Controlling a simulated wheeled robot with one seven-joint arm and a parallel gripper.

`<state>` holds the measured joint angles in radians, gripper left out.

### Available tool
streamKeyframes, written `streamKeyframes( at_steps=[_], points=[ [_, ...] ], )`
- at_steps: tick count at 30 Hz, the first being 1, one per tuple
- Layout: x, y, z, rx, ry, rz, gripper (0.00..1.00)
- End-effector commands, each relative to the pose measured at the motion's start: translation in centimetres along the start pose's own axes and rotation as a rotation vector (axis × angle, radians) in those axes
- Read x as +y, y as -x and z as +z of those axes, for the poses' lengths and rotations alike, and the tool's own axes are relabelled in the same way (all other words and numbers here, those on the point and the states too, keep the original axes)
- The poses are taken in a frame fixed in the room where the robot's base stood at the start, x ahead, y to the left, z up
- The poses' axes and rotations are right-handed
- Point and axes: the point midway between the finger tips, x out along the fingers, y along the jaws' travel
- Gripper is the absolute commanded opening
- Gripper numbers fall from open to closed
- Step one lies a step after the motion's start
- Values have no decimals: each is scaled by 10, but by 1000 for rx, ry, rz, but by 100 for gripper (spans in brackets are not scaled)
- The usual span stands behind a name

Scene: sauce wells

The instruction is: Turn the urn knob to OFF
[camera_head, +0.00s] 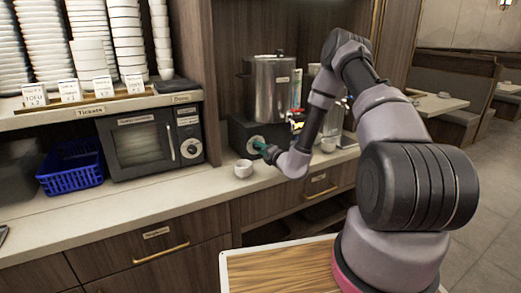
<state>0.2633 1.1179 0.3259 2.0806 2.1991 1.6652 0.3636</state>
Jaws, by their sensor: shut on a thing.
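The urn (273,88) is a tall metal pot on a dark base (238,133) at the back of the counter. The urn knob (257,142) is on the front of that base, with a pale round dial around it. My gripper (262,147) reaches in from the right and is shut on the knob. I cannot read the knob's setting at this size.
A white cup (243,168) stands on the counter just below my gripper. Another pale cup (328,145) is right of my wrist. A microwave (153,143) and blue basket (71,168) are at the left. Colourful items (296,118) stand right of the urn. The front counter is mostly clear.

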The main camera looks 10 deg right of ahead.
Motion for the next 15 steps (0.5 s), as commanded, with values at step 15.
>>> streamKeyframes(
  at_steps=[15],
  points=[
    [-1,1,0,-3,46,-7,0]
  ],
)
